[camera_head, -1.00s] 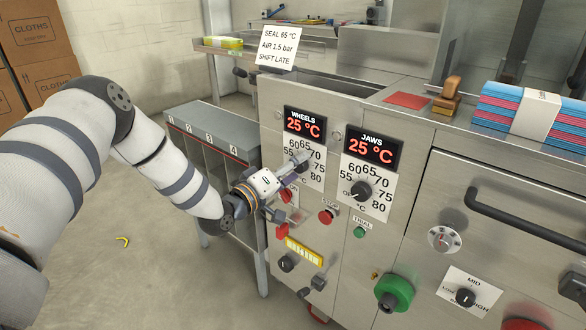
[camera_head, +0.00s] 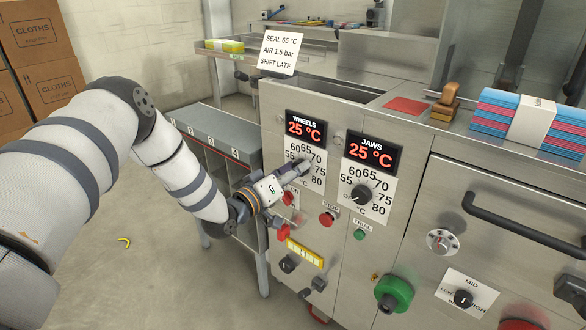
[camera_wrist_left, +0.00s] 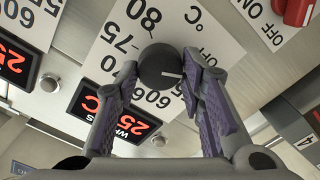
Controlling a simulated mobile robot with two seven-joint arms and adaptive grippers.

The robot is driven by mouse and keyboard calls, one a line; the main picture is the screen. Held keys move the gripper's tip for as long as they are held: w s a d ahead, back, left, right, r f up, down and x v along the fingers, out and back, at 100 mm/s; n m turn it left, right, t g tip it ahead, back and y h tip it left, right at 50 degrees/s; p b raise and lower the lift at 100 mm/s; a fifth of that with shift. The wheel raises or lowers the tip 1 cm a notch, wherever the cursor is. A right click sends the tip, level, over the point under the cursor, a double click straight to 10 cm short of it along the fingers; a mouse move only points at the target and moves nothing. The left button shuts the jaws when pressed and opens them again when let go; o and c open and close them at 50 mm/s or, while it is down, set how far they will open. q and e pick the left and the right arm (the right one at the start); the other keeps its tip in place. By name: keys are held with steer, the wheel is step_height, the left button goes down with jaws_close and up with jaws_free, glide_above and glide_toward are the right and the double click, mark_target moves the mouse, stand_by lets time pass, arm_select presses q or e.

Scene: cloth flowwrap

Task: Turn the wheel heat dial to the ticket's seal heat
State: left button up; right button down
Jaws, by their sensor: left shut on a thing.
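The WHEELS dial is a dark round knob (camera_wrist_left: 160,66) on a white scale plate (camera_head: 318,182) marked 55 to 80 °C and OFF. My left gripper (camera_wrist_left: 160,72) is around this knob, one finger on each side, shut on it. In the wrist view the knob's white mark points right, towards the OFF side; the nearer finger hides part of the scale there. The WHEELS display (camera_head: 305,128) reads 25 °C. The ticket (camera_head: 279,53) reads SEAL 65 °C, AIR 1.5 bar, SHIFT LATE. My right gripper is out of view.
The JAWS dial (camera_head: 361,194) and its 25 °C display (camera_head: 372,152) are just to the right. A red stop button (camera_head: 327,218) and green trial button (camera_head: 359,235) sit below. A red switch (camera_head: 287,198) is close beneath my gripper. A numbered rack (camera_head: 215,137) stands left.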

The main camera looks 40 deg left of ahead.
arm_select(q)
steer(key=m+p, duration=0.1)
steer(key=m, duration=0.7)
steer(key=m+p, duration=0.1)
steer(key=m, duration=0.7)
steer(key=m+p, duration=0.2)
steer(key=m, duration=0.5)
steer(key=shift+d+f+m, duration=0.15)
steer(key=shift+d+m, duration=0.1)
steer(key=shift+m, duration=0.15)
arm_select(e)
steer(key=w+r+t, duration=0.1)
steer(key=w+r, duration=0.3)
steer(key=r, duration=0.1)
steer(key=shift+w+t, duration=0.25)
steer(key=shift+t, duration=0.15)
arm_select(q)
steer(key=o, duration=1.1)
steer(key=shift+o, duration=0.2)
steer(key=s+a, duration=0.1)
steer(key=s, duration=1.1)
